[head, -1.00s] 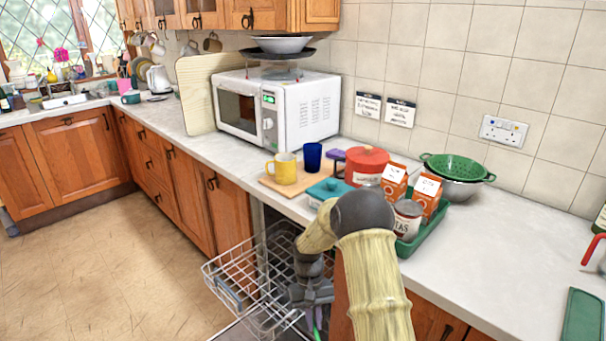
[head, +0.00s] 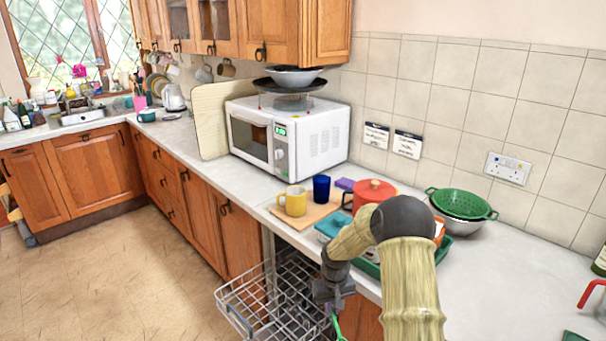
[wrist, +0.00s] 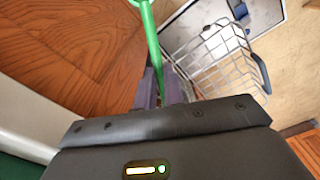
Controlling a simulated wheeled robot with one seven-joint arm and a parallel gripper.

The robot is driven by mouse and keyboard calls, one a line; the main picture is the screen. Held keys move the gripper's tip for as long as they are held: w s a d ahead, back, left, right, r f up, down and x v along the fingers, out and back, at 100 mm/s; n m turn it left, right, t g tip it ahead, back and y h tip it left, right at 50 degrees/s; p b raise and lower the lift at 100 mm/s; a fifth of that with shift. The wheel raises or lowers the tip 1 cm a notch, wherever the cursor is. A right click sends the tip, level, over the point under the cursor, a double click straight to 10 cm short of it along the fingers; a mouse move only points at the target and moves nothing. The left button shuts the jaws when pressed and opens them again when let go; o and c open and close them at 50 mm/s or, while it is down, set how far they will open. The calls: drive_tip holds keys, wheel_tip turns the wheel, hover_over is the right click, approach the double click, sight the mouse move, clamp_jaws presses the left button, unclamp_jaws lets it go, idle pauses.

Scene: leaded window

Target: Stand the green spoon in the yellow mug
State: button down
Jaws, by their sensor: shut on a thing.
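The yellow mug (head: 294,202) stands upright on a wooden board on the counter, with its handle to the left. My gripper (head: 334,304) is in front of the counter, below its top and lower in the picture than the mug. It is shut on the green spoon (head: 338,328), which hangs down and is cut off by the bottom edge. In the wrist view the spoon (wrist: 151,42) runs up from between my fingers (wrist: 162,88), its far end cut by the top edge. The mug does not show in the wrist view.
A blue cup (head: 321,188) stands close right of the mug on the board (head: 263,208). A teal box (head: 331,225), a red pot (head: 375,190) and a green tray (head: 443,250) stand further right. A pulled-out wire rack (head: 262,306) is left of my gripper.

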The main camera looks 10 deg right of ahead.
drive_tip(key=w+a+r+n+t+y+p, duration=0.1)
drive_tip(key=w+r+n+t+y+p, duration=0.1)
drive_tip(key=r+p, duration=0.6)
drive_tip(key=w+a+r+n+t+y+p, duration=0.1)
drive_tip(key=r+t+p, duration=0.4)
drive_tip(key=r, duration=1.3)
drive_tip(key=w+a+r+n+t+y+p, duration=0.1)
drive_tip(key=w+r+n+t+y+p, duration=0.1)
drive_tip(key=r+p, duration=0.9)
wheel_tip(320, 180, up, 3)
drive_tip(key=w+t+y, duration=0.1)
drive_tip(key=t+y, duration=0.1)
drive_tip(key=shift+a+f+n+y, duration=0.2)
drive_tip(key=shift+a+n+y, duration=0.1)
drive_tip(key=shift+a+y, duration=0.1)
